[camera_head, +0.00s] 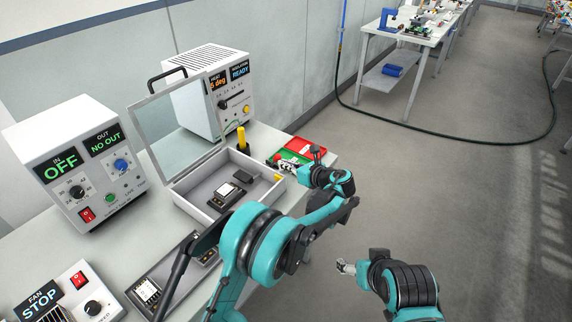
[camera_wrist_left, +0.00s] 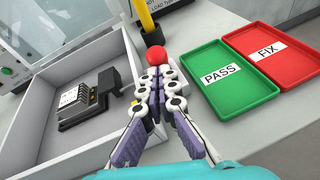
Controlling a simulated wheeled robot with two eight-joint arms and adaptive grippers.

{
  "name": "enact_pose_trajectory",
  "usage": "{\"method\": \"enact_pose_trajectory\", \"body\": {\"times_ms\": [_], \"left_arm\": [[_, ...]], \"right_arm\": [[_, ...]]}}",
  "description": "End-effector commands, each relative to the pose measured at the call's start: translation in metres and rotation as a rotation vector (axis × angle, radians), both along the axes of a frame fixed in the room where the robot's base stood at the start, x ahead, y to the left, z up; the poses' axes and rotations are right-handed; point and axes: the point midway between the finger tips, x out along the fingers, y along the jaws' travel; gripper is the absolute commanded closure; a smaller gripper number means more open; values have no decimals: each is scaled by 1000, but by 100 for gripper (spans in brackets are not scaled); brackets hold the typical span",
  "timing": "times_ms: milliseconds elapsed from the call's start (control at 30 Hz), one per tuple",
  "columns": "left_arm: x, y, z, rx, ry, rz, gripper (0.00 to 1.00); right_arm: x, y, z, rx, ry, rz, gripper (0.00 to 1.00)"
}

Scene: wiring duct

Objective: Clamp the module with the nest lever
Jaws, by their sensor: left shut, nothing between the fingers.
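The module (camera_head: 228,190), dark with a white label, sits in the open white box (camera_head: 188,207); it shows at left in the wrist view (camera_wrist_left: 72,97). A dark block (camera_head: 243,176) with a bar is beside it, perhaps the nest lever; whether it is clamped I cannot tell. My left gripper (camera_head: 287,166) is outside the box, to its right by the trays. In the wrist view its fingers (camera_wrist_left: 155,72) are shut and empty. A red ball (camera_wrist_left: 155,54) shows at the fingertips; its mount is hidden. My right gripper (camera_head: 346,267) is away from the table, over the floor.
The box's clear lid (camera_head: 172,130) stands open. A green PASS tray (camera_wrist_left: 222,79) and red FIX tray (camera_wrist_left: 275,60) lie to the right. A yellow post (camera_head: 241,137) stands behind the box. Another fixture (camera_head: 166,275) lies in front, partly hidden by my arm.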

Motion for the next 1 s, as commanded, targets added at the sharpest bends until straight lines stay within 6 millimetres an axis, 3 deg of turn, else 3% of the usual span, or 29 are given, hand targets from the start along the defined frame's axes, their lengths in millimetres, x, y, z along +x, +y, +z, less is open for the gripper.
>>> {"method": "enact_pose_trajectory", "body": {"times_ms": [367, 700, 1000], "left_arm": [[5, 9, 15, -102, 74, 2, 100], [20, 30, 33, -349, 251, 4, 100], [36, 51, 39, -571, 412, 4, 100]], "right_arm": [[0, 0, 24, 0, 0, 0, 28], [0, 0, 67, 0, 0, 0, 28], [0, 0, 94, 0, 0, 0, 28]]}}
